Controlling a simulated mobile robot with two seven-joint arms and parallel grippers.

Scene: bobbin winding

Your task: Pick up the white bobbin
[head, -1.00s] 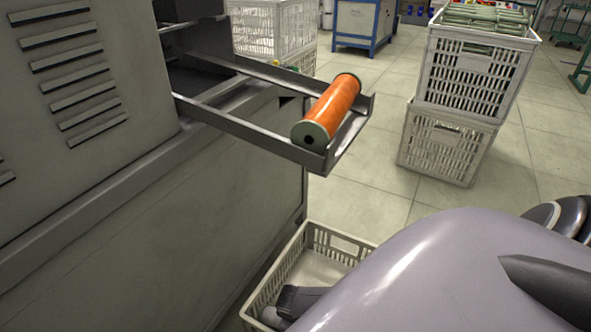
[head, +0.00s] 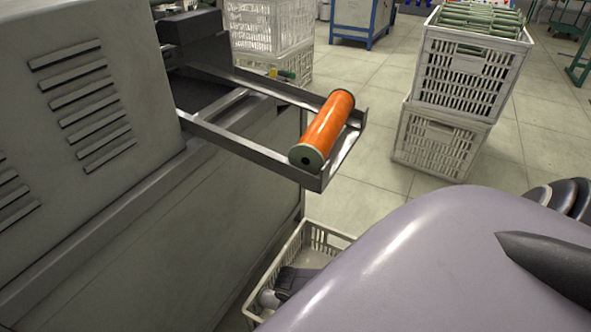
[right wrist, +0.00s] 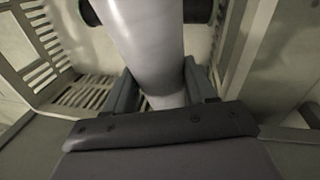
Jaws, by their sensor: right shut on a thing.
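The white bobbin (right wrist: 145,45) is between the two fingers of my right gripper (right wrist: 160,92) in the right wrist view. In the head view my right gripper (head: 291,281) is down at the white crate (head: 305,240) on the floor, partly hidden by my own arm. A small pale part of the bobbin (head: 266,298) seems to show beside it. My left gripper is not in view.
An orange bobbin (head: 328,128) lies on the metal rack (head: 240,140) sticking out from the grey machine (head: 100,180). Tiled floor between is clear.

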